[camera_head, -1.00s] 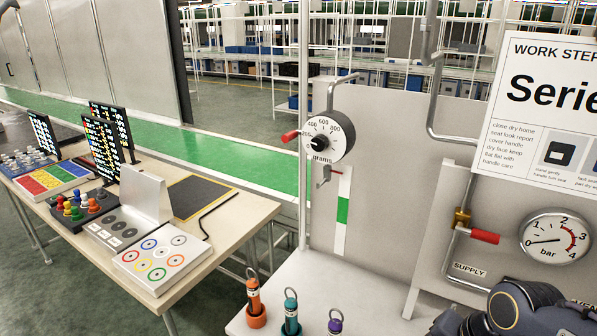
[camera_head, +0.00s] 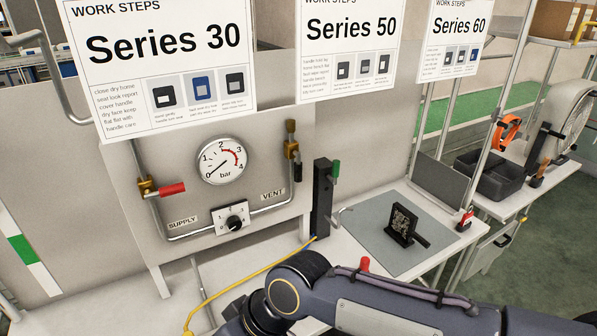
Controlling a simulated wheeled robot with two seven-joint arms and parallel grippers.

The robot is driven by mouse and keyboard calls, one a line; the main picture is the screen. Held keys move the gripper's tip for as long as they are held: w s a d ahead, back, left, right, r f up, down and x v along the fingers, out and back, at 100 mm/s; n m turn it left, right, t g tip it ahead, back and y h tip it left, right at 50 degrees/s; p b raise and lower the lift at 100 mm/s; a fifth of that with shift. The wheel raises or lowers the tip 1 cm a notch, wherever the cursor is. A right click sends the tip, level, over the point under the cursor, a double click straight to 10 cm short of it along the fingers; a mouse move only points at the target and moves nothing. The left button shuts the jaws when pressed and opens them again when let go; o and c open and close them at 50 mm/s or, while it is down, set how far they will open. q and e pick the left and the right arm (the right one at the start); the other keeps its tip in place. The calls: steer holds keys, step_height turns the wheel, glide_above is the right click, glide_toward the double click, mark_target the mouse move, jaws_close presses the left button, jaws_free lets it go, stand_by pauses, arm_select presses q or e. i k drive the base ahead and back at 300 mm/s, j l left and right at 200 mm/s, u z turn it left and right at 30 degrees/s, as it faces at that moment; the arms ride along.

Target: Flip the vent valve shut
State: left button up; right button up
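The vent valve (camera_head: 291,148) is a brass body on the pipe at the right of the gauge panel, above the VENT label (camera_head: 273,194). A dark upright piece (camera_head: 290,127) stands on top of it; I cannot tell whether this is its handle. The supply valve (camera_head: 146,187) is on the left pipe above the SUPPLY label, with its red handle (camera_head: 172,189) pointing sideways to the right. The pressure gauge (camera_head: 222,161) sits between them, its needle near the low end. Neither gripper is in view; only my dark arm links cross the bottom.
A dial knob (camera_head: 233,221) is below the gauge. A black post (camera_head: 322,198) with a green lever (camera_head: 336,171) stands just right of the panel. A yellow cable (camera_head: 245,267) runs over the white bench. A grey mat (camera_head: 375,247) carries a black coded stand (camera_head: 403,224).

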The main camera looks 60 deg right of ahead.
mark_target(297, 163)
steer(key=z, duration=2)
steer(key=i+l+z, duration=0.1)
steer(key=i+l, duration=0.6)
